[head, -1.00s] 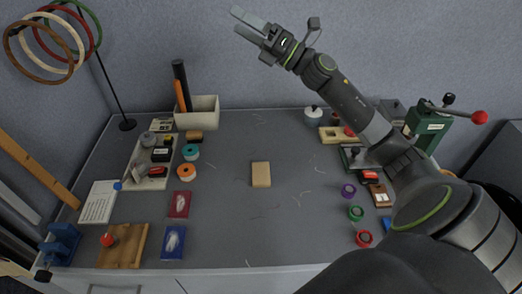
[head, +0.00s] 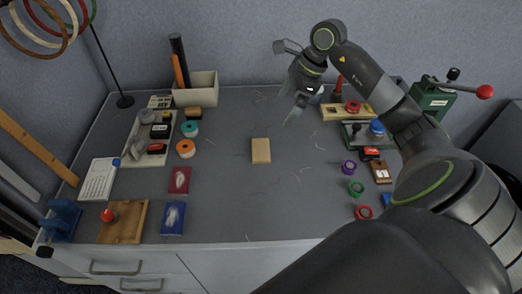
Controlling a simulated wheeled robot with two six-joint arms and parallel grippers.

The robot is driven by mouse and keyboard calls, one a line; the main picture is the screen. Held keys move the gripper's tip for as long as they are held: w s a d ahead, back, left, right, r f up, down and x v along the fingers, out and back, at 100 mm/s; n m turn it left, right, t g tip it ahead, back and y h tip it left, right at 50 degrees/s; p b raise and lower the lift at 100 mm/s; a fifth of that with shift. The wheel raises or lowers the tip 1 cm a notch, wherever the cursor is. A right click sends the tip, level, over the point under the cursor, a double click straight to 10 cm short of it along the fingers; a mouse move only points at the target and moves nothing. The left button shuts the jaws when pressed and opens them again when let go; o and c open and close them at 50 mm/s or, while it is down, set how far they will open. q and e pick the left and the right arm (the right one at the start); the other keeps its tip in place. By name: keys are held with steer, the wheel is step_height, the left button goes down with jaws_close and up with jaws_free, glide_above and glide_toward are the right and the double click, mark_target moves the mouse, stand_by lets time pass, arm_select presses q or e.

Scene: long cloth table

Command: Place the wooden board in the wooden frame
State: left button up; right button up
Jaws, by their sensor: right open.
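A small tan wooden board (head: 261,151) lies flat near the middle of the grey table. My right gripper (head: 290,105) is open and empty, above the table behind and a little right of the board, with its fingers pointing down. It does not touch the board. A light wooden piece (head: 332,113) with openings lies at the back right, partly behind my right arm; I cannot tell for sure whether it is the wooden frame. My left gripper is not in view.
A brown board with a red knob (head: 122,222) lies at the front left. Blue and red packets (head: 173,218), tape rolls (head: 186,149) and a stamp tray (head: 135,152) are on the left. Coloured rings (head: 356,188) lie on the right. The table around the tan board is clear.

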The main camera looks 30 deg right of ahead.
steer(key=p, duration=0.3)
glide_above(260, 149)
steer(key=s+d, duration=0.1)
steer(key=d, duration=0.1)
steer(key=f, duration=1.1)
steer(key=shift+d, duration=0.2)
steer(key=p+x, duration=0.1)
steer(key=x, duration=0.3)
steer(key=shift+a+f, duration=0.2)
steer(key=shift+f, duration=0.4)
steer(key=c, duration=1)
step_height(260, 149, up, 10)
steer(key=b, duration=0.1)
steer(key=shift+b, duration=0.3)
